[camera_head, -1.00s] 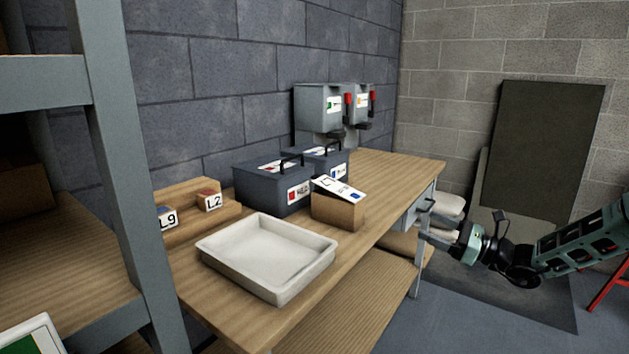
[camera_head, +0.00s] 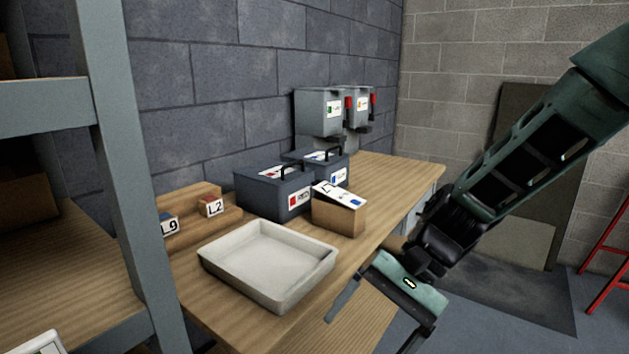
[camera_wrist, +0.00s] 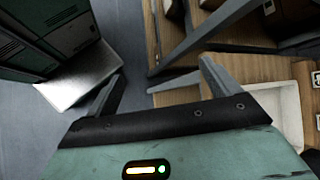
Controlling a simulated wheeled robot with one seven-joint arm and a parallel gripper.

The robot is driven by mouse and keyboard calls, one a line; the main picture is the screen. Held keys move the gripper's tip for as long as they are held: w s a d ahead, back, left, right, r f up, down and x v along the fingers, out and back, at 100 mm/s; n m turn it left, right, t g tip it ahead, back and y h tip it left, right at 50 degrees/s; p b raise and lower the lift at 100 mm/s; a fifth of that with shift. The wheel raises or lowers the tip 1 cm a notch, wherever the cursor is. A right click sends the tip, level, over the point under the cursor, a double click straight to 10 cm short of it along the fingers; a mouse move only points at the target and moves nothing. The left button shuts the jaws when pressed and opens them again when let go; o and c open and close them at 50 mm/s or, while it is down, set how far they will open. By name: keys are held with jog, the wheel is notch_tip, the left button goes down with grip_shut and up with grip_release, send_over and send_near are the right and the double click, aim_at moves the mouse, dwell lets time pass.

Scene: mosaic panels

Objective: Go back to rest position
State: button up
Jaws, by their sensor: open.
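My gripper (camera_head: 375,325) is open in the head view, in front of the workbench's front edge and right of the white tray. It points down and toward the camera. In the wrist view its two fingers (camera_wrist: 162,85) stand wide apart with nothing between them. The wooden workbench (camera_head: 400,185) carries the white tray (camera_head: 215,262), which looks empty. Part of the tray shows at the right of the wrist view (camera_wrist: 288,105). My forearm hides the bench's right front corner and part of the floor.
Two dark boxes with handles (camera_head: 265,195), a small cardboard box (camera_head: 337,217) and blocks labelled L9 and L2 (camera_head: 210,205) stand on the bench. Grey dispensers (camera_head: 320,110) hang at the back. A shelf post (camera_head: 125,170) rises at left. A red stand (camera_head: 605,250) is at right.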

jog(key=s+d+r+n+t+h, duration=0.1)
jog(key=s+d+n+t+h, duration=0.1)
jog(key=s+n, duration=0.4)
jog(key=s+d+r+n+t+h+p, duration=0.1)
jog(key=s+d+r+n+t+h, duration=0.1)
jog(key=s+d+n+h, duration=0.2)
jog(key=s+n+h, duration=0.1)
jog(key=s+n, duration=0.1)
jog(key=s, duration=0.1)
jog(key=shift+s+d, duration=0.35)
jog(key=shift+s, duration=0.05)
jog(key=shift+r, duration=0.1)
